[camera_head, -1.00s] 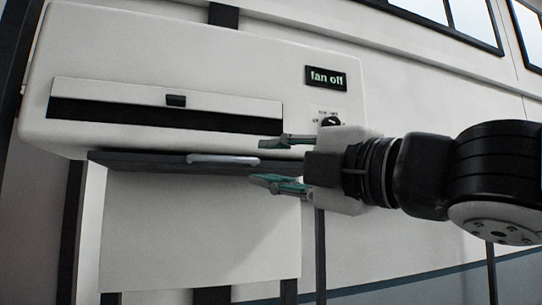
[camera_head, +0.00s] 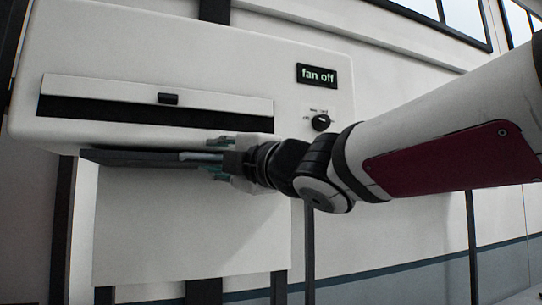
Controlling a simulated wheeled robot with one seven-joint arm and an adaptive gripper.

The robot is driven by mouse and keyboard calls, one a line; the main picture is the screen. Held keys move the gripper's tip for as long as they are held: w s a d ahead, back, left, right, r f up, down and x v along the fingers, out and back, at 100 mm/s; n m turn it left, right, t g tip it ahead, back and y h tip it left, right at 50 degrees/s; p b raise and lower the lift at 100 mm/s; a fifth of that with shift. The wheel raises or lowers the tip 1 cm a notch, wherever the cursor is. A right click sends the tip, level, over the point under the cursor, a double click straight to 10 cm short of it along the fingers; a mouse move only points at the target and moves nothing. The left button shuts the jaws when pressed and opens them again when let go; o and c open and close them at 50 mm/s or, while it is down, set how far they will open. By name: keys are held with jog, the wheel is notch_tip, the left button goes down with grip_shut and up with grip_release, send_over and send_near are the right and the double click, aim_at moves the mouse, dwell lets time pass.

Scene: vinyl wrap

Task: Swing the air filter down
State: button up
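A white wall unit (camera_head: 230,65) fills the upper left of the head camera view. Under it juts a thin dark panel (camera_head: 130,158), which looks like the air filter, lying about level. A light bar handle (camera_head: 195,156) is on the panel's front edge. My gripper (camera_head: 213,157) is at the handle's right end, with one finger above the handle's level and one below. The fingers look apart. The gripper body hides the handle's right part, and I cannot tell whether the fingers touch it.
The unit's front has a long dark slot with a small black tab (camera_head: 168,98). A "fan off" display (camera_head: 318,76) and a black knob (camera_head: 321,122) are on its right. A white lower panel (camera_head: 190,225) stands below the filter. My arm covers the right side.

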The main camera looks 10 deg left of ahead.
grip_shut()
jog(key=shift+r, duration=0.1)
jog(key=shift+f+y+b, duration=0.3)
jog(key=shift+f+b, duration=0.1)
jog(key=shift+b, duration=1.15)
